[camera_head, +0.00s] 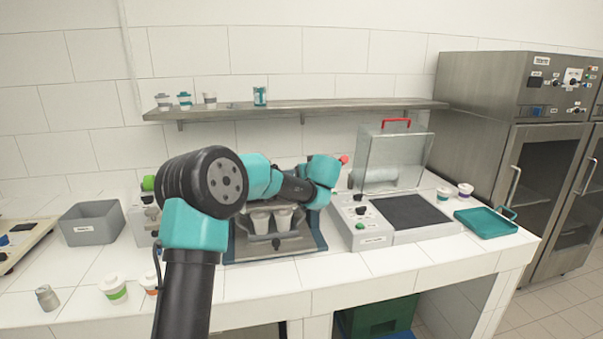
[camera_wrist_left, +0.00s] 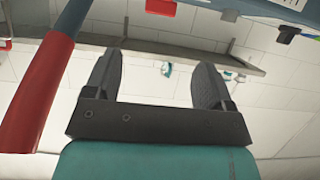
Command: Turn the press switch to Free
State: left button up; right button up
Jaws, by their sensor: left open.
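My left arm crosses in front of the machine in the head view, its teal wrist (camera_head: 322,170) high over the cups; its fingers are hidden there. In the left wrist view my left gripper (camera_wrist_left: 155,70) is open, with nothing between its dark fingers. The cup machine (camera_head: 275,247) holds two white cups (camera_head: 260,221). My right gripper is not in view.
A red bar (camera_wrist_left: 38,95) runs close along the left of the wrist view. Right of the machine stands a sealing unit (camera_head: 362,239) with a raised clear lid (camera_head: 395,155). A grey bin (camera_head: 92,224), a teal tray (camera_head: 485,223) and loose cups (camera_head: 113,289) are on the counter. A shelf (camera_head: 330,107) hangs behind.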

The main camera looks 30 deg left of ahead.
pick_arm(q)
jog(key=x, duration=1.3)
jog(key=shift+w+a+f, duration=0.15)
jog(key=shift+a+f, duration=0.05)
jog(key=c, duration=0.9)
jog(key=shift+c, duration=0.2)
jog(key=shift+r, duration=0.1)
jog(key=shift+a+m+t+h, duration=0.1)
jog(key=shift+m+t+h, duration=0.7)
jog(key=shift+m+h, duration=0.35)
jog(key=shift+m+t+h, duration=0.6)
jog(key=shift+m+h, duration=0.55)
jog(key=o, duration=0.9)
